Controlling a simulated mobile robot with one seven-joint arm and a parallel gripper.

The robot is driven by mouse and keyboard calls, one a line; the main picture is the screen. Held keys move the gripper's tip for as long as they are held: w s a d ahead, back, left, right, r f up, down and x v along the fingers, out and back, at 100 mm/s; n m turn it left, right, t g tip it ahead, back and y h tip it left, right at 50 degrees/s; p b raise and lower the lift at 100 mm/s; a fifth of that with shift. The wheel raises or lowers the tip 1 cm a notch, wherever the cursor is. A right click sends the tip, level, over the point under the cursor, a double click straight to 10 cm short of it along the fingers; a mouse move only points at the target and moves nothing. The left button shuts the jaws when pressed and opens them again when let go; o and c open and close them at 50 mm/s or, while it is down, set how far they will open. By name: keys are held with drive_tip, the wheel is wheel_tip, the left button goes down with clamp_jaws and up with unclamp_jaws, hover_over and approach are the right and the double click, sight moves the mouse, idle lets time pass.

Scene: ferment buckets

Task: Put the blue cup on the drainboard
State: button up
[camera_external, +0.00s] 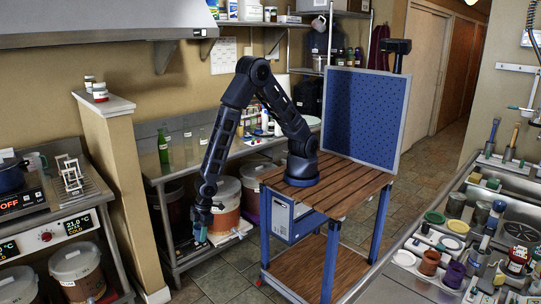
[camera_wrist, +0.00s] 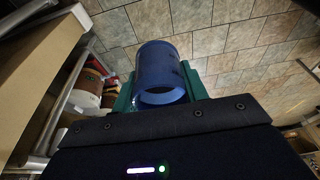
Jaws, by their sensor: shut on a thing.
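The blue cup (camera_wrist: 160,68) is between the two teal fingers of my gripper (camera_wrist: 160,88) in the wrist view. The gripper is shut on it, and one round end of the cup faces the camera. In the external view my gripper (camera_external: 201,234) hangs low at the left of my arm, in front of the buckets and above the floor. The cup is too small there to make out clearly. A ribbed metal surface (camera_external: 92,198), which looks like the drainboard, lies at the left beside the cooker. My gripper is to the right of it and lower.
A white wire rack (camera_external: 70,173) stands on the ribbed surface, beside a dark blue pot (camera_external: 10,178). A partition wall (camera_external: 112,150) rises between that counter and my arm. Lidded buckets (camera_external: 225,205) stand under the bottle shelf. Tiled floor (camera_external: 205,275) below my gripper is clear.

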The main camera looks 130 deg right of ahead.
drive_tip(key=s+f, duration=0.4)
drive_tip(key=s+a+r+n+y, duration=0.1)
drive_tip(key=a+r+n, duration=0.15)
drive_tip(key=a, duration=1.05)
drive_tip(key=s+a+r+n, duration=0.15)
drive_tip(key=a+r, duration=0.25)
drive_tip(key=a, duration=0.9)
drive_tip(key=a+r+n+y, duration=0.1)
drive_tip(key=a+r+n, duration=0.25)
drive_tip(key=a, duration=0.95)
drive_tip(key=s+a+r+n+g, duration=0.15)
drive_tip(key=s+a+r, duration=0.35)
drive_tip(key=s+a, duration=0.55)
drive_tip(key=s+a+r+n+y, duration=0.15)
drive_tip(key=s+a+r, duration=0.25)
drive_tip(key=s+a, duration=0.6)
drive_tip(key=s+a+r+n+h, duration=0.1)
drive_tip(key=s+a+r+n, duration=0.3)
drive_tip(key=s+a, duration=0.65)
drive_tip(key=shift+m+y, duration=0.25)
drive_tip(key=shift+m, duration=0.3)
drive_tip(key=shift+w+x, duration=0.15)
drive_tip(key=shift+x, duration=0.9)
drive_tip(key=shift+w+x, duration=0.2)
drive_tip(key=shift+x, duration=0.85)
drive_tip(key=shift+w+x, duration=0.15)
drive_tip(key=shift+x, duration=0.9)
drive_tip(key=shift+d+f, duration=0.15)
drive_tip(key=shift+f, duration=0.2)
